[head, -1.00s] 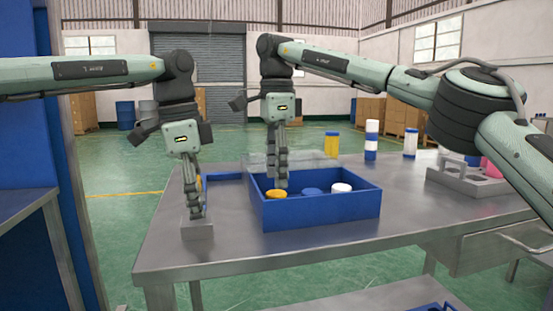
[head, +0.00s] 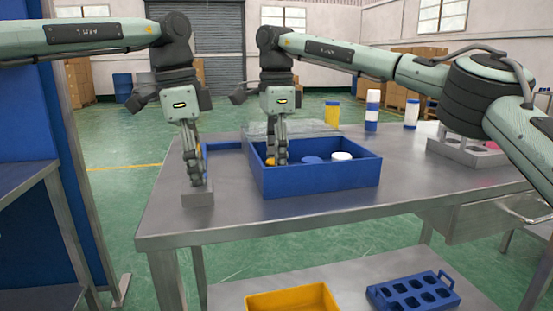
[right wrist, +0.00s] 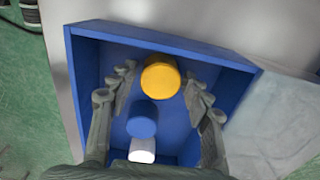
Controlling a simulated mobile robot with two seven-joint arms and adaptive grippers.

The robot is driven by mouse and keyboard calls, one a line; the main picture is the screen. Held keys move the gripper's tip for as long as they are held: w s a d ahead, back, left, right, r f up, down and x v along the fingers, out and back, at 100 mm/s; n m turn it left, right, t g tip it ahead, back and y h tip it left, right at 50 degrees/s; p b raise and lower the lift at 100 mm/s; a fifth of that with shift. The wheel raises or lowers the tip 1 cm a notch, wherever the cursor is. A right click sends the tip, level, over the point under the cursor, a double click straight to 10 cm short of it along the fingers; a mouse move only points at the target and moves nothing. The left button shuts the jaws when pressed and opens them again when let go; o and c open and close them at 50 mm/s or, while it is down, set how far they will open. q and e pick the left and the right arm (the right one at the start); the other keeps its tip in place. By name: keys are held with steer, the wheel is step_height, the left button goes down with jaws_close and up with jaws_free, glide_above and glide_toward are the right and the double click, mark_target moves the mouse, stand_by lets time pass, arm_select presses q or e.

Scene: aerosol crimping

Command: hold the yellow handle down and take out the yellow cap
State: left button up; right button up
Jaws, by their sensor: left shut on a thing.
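In the head view my left gripper (head: 196,182) points down, shut, at a small grey block (head: 197,198) on the table's left part. The yellow handle is not clearly visible there; my fingers hide what they hold. The yellow cap (right wrist: 160,79) stands in a blue open-topped box (head: 322,184), and only a bit of the cap (head: 269,162) shows in the head view. My right gripper (head: 278,161) reaches down into the box. In the right wrist view its fingers (right wrist: 160,74) are open, one on each side of the yellow cap.
A blue cap (right wrist: 142,120) and a white cap (right wrist: 142,150) stand in the same box, in line with the yellow one. Clear panels lie behind the box. Yellow, blue-and-white cans (head: 372,110) and a grey rack (head: 466,150) stand farther right. The table front is clear.

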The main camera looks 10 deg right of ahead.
arm_select(q)
steer(key=shift+f, duration=0.15)
arm_select(e)
steer(key=c, duration=0.5)
steer(key=shift+r, duration=4.55)
arm_select(q)
steer(key=o, duration=1.4)
steer(key=shift+c, duration=0.2)
steer(key=shift+r, duration=0.2)
steer(key=r, duration=0.4)
steer(key=a+r, duration=0.1)
steer(key=r, duration=0.6)
steer(key=shift+a+r, duration=0.2)
steer(key=shift+r, duration=0.15)
